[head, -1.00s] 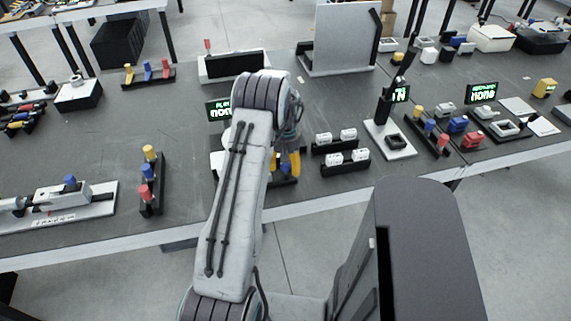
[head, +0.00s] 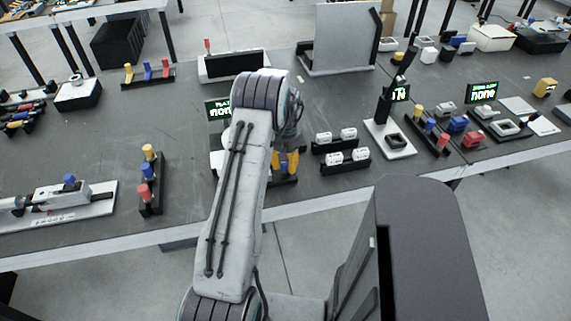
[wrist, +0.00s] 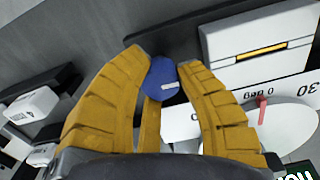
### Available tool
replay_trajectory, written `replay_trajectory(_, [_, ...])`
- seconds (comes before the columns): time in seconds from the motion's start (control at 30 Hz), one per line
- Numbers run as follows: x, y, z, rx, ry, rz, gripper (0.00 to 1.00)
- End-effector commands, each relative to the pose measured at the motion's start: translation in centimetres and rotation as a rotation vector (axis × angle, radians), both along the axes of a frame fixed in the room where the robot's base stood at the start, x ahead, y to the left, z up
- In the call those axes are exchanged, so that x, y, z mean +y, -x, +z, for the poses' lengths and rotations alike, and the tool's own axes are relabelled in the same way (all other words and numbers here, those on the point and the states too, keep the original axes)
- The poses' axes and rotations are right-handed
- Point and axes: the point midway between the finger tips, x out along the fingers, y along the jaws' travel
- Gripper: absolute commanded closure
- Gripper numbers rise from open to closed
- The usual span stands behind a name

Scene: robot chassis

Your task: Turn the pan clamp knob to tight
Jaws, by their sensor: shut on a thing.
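In the wrist view, a round blue knob (wrist: 160,80) with a short white mark on its face sits between the two yellow fingers of my gripper (wrist: 163,68). The fingers are closed on its sides near their tips. Beside it on the right are a white plate with printed angle marks (wrist: 258,97), reading "0 deg" and "30", and a white disc (wrist: 285,128) with a small red pointer (wrist: 262,108).
In the head view, racks of white cylinders (head: 342,157) stand just right of my gripper. A green-lit display (head: 219,110) is behind my arm. A rack of coloured pegs (head: 150,180) stands to the left, with bare dark table between.

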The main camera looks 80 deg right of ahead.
Motion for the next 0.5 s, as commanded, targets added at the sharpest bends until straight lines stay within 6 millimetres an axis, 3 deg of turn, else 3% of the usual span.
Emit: replay_trajectory(0.5, [0.06,-0.01,-0.38,0.0,-0.002,-0.433,1.0])
